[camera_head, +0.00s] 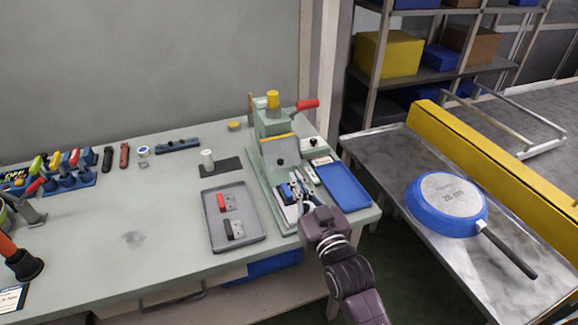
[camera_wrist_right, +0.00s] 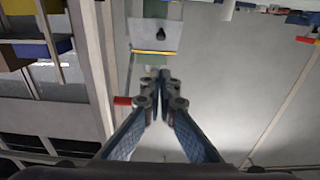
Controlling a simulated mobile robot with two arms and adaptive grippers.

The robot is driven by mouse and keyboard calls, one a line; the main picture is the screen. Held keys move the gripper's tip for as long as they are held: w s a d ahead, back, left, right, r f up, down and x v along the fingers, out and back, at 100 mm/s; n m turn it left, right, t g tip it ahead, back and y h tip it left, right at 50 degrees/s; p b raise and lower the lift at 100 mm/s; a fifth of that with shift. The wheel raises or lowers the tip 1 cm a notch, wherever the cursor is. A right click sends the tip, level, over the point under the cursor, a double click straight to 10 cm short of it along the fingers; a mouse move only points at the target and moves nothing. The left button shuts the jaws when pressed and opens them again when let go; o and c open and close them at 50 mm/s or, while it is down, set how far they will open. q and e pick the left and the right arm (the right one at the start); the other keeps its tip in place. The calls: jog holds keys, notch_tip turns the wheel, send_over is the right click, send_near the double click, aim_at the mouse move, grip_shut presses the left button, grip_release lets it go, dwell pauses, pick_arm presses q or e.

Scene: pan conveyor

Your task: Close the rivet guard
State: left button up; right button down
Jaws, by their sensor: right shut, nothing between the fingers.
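The green rivet machine (camera_head: 268,122) stands at the right end of the workbench, with a yellow knob on top and a red-ended lever at its right. The rivet guard (camera_head: 281,153) is a grey plate with a yellow edge strip, tilted on the machine's front. It also shows in the right wrist view (camera_wrist_right: 150,30), beyond my fingertips. My right gripper (camera_head: 291,183) is in front of and below the guard, apart from it as far as I can see. Its fingers (camera_wrist_right: 161,75) are closed together and empty. My left gripper is not in view.
A grey tray (camera_head: 254,238) with a red and a dark part lies left of my right arm. A blue tray (camera_head: 343,187) lies right of the machine. A blue pan (camera_head: 447,205) rests upside down on the metal conveyor table. Tools line the bench's back left.

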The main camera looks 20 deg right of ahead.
aim_at(281, 163)
jog(key=w, duration=0.5)
jog(key=shift+w+a+r+p, duration=0.1)
jog(key=shift+w+r+p, duration=0.1)
jog(key=shift+w+p, duration=0.2)
jog(key=shift+w+f, duration=1.05)
jog(key=shift+w, duration=0.15)
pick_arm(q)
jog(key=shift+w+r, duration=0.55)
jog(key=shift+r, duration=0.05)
pick_arm(e)
jog(key=shift+w+f, duration=0.4)
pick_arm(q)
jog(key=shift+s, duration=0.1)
pick_arm(e)
jog(key=shift+w+f+b, duration=0.25)
jog(key=shift+f+b, duration=0.05)
jog(key=shift+f, duration=0.4)
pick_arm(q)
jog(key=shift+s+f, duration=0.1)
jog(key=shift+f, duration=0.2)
pick_arm(e)
jog(key=shift+r, duration=0.1)
